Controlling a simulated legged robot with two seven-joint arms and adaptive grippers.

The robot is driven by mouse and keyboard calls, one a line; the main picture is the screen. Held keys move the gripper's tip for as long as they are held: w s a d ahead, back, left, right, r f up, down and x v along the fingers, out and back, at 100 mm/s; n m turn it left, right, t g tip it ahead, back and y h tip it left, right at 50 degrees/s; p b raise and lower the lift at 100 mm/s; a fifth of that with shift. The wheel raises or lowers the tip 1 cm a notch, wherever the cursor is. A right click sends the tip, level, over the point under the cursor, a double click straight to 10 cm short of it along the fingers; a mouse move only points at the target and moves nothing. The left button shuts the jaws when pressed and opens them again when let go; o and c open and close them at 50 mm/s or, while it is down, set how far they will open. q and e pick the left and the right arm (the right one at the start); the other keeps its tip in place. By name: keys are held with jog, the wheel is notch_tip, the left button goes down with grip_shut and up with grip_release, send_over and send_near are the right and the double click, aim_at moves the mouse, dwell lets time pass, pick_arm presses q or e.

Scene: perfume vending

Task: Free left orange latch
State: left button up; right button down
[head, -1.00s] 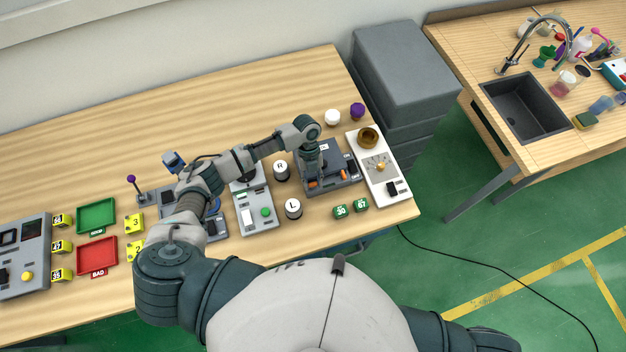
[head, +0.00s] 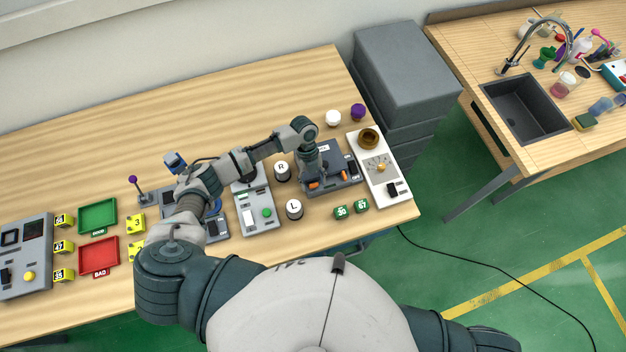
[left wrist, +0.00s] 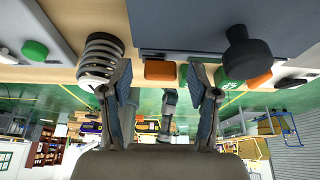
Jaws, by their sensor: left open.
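The left orange latch (head: 314,185) is at the front left of the dark grey device (head: 345,188). A second orange latch (head: 342,173) is farther right on its front edge. My left gripper (head: 312,176) is over the device's left front, pointing down. In the left wrist view its fingers (left wrist: 160,82) are spread, and the left latch (left wrist: 160,70) shows between the tips. I cannot tell whether they touch it. The second latch (left wrist: 258,82) is right of the fingers there, below a black knob (left wrist: 248,55). My right gripper is out of view.
The white-capped jar L (head: 294,208) stands left of the device, with jar R (head: 282,170) behind it. Green number tags (head: 341,212) lie in front. A white panel with a brass bowl (head: 368,138) stands close on the right.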

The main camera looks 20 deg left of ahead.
pick_arm(q)
jog(key=v, duration=1.1)
jog(key=shift+w+r, duration=0.2)
jog(key=shift+r, duration=0.15)
jog(key=shift+s+a, duration=0.1)
